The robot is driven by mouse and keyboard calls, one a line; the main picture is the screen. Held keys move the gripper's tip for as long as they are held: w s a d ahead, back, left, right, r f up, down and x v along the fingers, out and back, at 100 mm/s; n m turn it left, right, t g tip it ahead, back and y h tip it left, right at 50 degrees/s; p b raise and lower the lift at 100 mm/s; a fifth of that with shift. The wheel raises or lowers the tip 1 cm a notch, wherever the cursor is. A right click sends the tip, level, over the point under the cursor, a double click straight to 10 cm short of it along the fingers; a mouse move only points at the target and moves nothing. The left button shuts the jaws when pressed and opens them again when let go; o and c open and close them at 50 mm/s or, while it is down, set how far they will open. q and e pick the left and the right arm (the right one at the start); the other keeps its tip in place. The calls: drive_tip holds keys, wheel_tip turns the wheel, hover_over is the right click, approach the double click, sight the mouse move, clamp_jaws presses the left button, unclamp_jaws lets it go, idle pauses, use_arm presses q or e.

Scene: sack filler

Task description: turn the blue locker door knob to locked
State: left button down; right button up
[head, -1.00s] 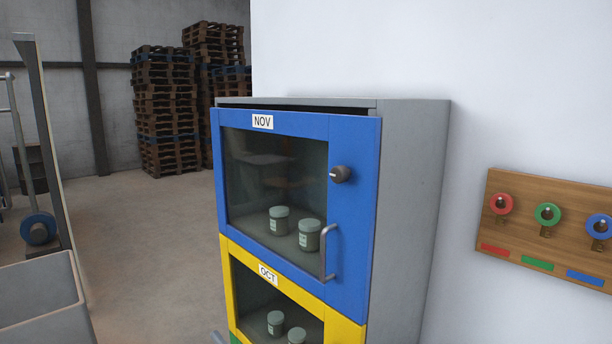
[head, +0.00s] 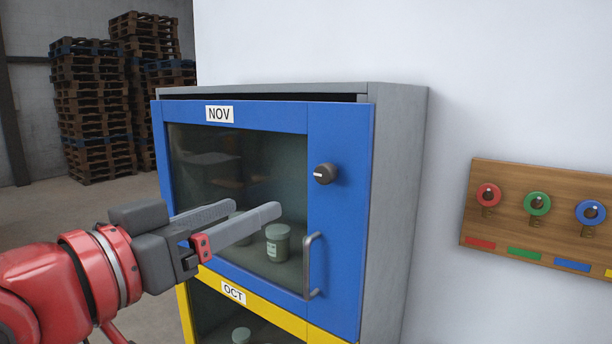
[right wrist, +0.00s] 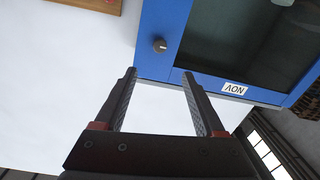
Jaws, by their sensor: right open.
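The blue locker door (head: 338,240), labelled NOV, has a glass pane and a grey bar handle (head: 312,266). Its dark round knob (head: 325,174) sits above the handle, with a short white mark lying about level on its left part. The knob also shows in the right wrist view (right wrist: 159,45), beyond the fingertips. My right gripper (head: 256,207) is open and empty, left of and a little below the knob, in front of the glass. It is apart from the knob. My left gripper is not in view.
A yellow door (head: 255,308) labelled OCT is below. Jars (head: 278,243) stand behind the blue door's glass. A dark gap shows above that door. A wooden key board (head: 515,215) hangs on the wall at right. Pallet stacks (head: 95,110) stand far left.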

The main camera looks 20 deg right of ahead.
sight(322, 175)
drive_tip(key=x, duration=0.5)
drive_tip(key=p+x, duration=0.1)
drive_tip(key=x, duration=0.5)
drive_tip(key=p+x, duration=0.1)
drive_tip(key=x, duration=0.4)
drive_tip(key=shift+w+d+r, duration=0.25)
drive_tip(key=shift+w+r, duration=0.05)
clamp_jaws()
